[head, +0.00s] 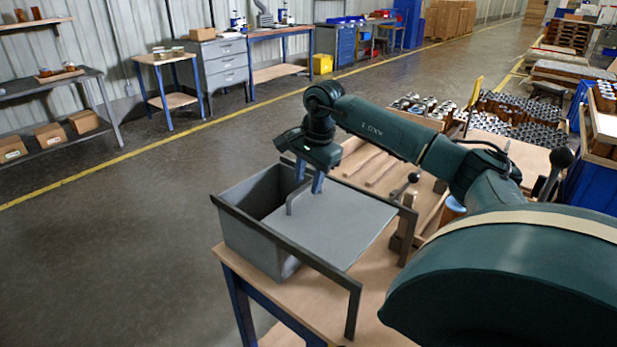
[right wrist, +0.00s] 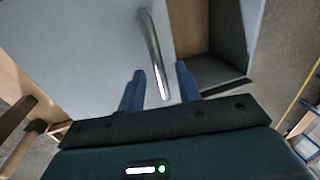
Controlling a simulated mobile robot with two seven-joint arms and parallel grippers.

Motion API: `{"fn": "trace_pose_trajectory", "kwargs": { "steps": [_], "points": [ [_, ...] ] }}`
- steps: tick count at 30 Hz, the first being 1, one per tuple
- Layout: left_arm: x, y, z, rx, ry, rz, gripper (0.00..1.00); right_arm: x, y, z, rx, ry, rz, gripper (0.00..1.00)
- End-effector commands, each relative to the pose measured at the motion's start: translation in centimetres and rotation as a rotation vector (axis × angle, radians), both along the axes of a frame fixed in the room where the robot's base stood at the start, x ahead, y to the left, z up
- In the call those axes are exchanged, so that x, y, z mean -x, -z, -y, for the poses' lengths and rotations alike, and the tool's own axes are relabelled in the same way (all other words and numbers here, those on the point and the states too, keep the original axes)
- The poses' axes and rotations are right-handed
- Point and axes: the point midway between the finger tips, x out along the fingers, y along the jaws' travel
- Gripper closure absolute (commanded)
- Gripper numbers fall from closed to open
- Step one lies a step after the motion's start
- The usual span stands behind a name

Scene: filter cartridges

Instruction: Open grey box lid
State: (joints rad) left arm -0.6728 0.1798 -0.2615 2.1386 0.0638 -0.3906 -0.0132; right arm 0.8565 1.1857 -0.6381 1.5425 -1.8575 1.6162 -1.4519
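The grey box (head: 249,243) stands on a wooden-topped bench, with dark rails along its sides. Its flat grey lid (head: 335,224) lies shifted to the right on the rails, leaving the left part of the box uncovered. The opening also shows in the right wrist view (right wrist: 215,72). A bent bar handle (head: 290,202) stands up near the lid's left edge. My right gripper (head: 309,182) is over the handle, fingers pointing down. In the right wrist view the handle (right wrist: 153,50) shows between the two blue fingers (right wrist: 160,85), with gaps on both sides. My left gripper is out of view.
The bench top (head: 375,283) has bare room in front of the box. Wooden pieces (head: 368,168) lie behind the lid. Trays of metal parts (head: 515,122) stand farther back right. The floor to the left is clear up to a yellow line.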

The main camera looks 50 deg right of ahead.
Motion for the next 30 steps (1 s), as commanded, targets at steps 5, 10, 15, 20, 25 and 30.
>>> {"fn": "trace_pose_trajectory", "kwargs": {
  "steps": [5,10,15,20,25,30],
  "points": [
    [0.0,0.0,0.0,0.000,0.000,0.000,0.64,0.0,-0.1,0.0,0.000,-0.001,0.000,0.66],
    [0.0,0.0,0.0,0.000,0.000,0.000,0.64,0.2,-1.5,0.0,0.001,0.000,0.003,0.66],
    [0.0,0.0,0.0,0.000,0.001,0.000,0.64,0.8,-4.9,0.1,0.000,0.000,0.006,0.66],
    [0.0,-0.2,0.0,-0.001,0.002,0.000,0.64,1.6,-8.6,0.1,0.000,0.000,0.006,0.66],
    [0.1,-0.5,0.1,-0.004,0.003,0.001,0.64,2.2,-11.4,0.2,0.000,0.000,0.004,0.66],
    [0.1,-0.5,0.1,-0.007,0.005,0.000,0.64,2.5,-12.7,0.2,0.000,0.000,0.001,0.66]
  ]
}}
